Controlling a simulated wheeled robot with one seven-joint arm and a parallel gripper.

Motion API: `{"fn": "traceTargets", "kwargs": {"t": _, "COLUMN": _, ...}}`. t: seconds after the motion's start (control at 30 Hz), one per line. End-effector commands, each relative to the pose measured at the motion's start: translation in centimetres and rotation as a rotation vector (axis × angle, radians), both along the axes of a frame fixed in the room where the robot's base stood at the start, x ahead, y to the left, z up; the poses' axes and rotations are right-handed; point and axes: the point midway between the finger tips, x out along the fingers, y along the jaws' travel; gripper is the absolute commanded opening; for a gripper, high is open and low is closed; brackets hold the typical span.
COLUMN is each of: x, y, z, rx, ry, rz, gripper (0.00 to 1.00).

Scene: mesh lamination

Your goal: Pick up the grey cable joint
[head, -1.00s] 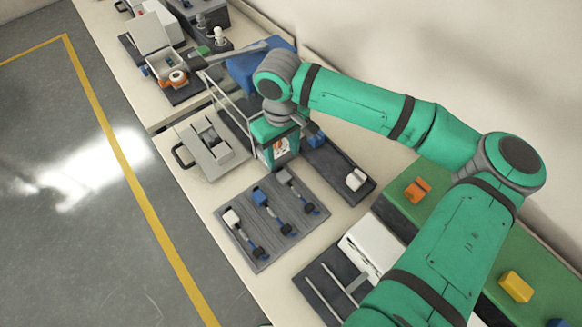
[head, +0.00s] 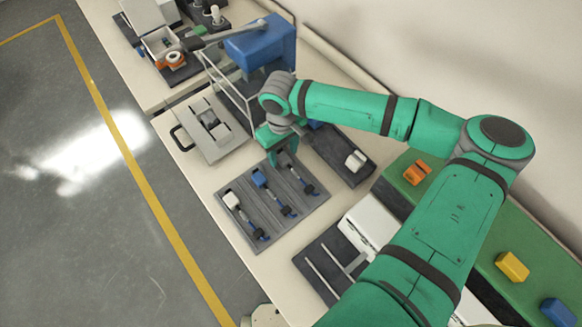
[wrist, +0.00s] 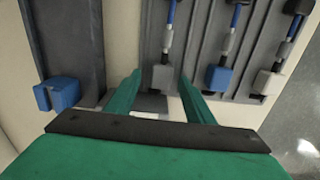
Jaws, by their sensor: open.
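The grey cable joint (wrist: 162,78) is a small grey block on a short cable, lying in the groove of the grey ribbed tray (head: 245,226) nearest my arm. In the wrist view my gripper (wrist: 160,92) is open, with one green finger on each side of the grey block. I cannot tell whether the fingers touch it. In the head view my gripper (head: 285,150) is at that end of the tray and largely covers the grey block. A blue cable joint (wrist: 218,78) and a white cable joint (wrist: 268,83) lie in the neighbouring grooves.
A dark tray with a white piece (head: 355,160) lies right of my gripper. A grey fixture with a handle (head: 210,128) stands to the left. A blue machine (head: 262,46) is behind. A green surface (head: 440,212) holds orange, yellow and blue blocks.

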Motion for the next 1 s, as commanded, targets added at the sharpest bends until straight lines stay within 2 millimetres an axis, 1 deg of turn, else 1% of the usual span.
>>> {"fn": "traceTargets", "kwargs": {"t": 0.23, "x": 0.0, "y": 0.3, "z": -0.2, "rx": 0.001, "ry": -0.001, "rz": 0.005, "gripper": 0.48}}
{"fn": "traceTargets", "kwargs": {"t": 0.27, "x": 0.0, "y": 0.3, "z": -0.1, "rx": 0.001, "ry": -0.001, "rz": 0.006, "gripper": 0.41}}
{"fn": "traceTargets", "kwargs": {"t": 0.3, "x": 0.0, "y": 0.3, "z": -0.1, "rx": 0.001, "ry": -0.001, "rz": 0.006, "gripper": 0.32}}
{"fn": "traceTargets", "kwargs": {"t": 0.37, "x": 0.0, "y": 0.3, "z": -0.1, "rx": 0.001, "ry": -0.001, "rz": 0.006, "gripper": 0.17}}
{"fn": "traceTargets", "kwargs": {"t": 0.4, "x": 0.0, "y": 0.3, "z": -0.1, "rx": 0.001, "ry": -0.001, "rz": 0.006, "gripper": 0.08}}
{"fn": "traceTargets", "kwargs": {"t": 0.43, "x": 0.0, "y": 0.3, "z": -0.1, "rx": 0.001, "ry": -0.001, "rz": 0.006, "gripper": 0.02}}
{"fn": "traceTargets", "kwargs": {"t": 0.5, "x": 0.0, "y": 0.3, "z": -0.1, "rx": 0.001, "ry": -0.001, "rz": 0.006, "gripper": 0.0}}
{"fn": "traceTargets", "kwargs": {"t": 0.77, "x": 0.0, "y": 0.3, "z": 0.0, "rx": 0.001, "ry": -0.001, "rz": 0.006, "gripper": 0.0}}
{"fn": "traceTargets", "kwargs": {"t": 0.87, "x": 0.0, "y": 0.3, "z": 0.5, "rx": 0.001, "ry": 0.0, "rz": 0.005, "gripper": 0.0}}
{"fn": "traceTargets", "kwargs": {"t": 1.0, "x": 0.0, "y": 0.3, "z": 2.0, "rx": 0.002, "ry": -0.002, "rz": 0.006, "gripper": 0.0}}
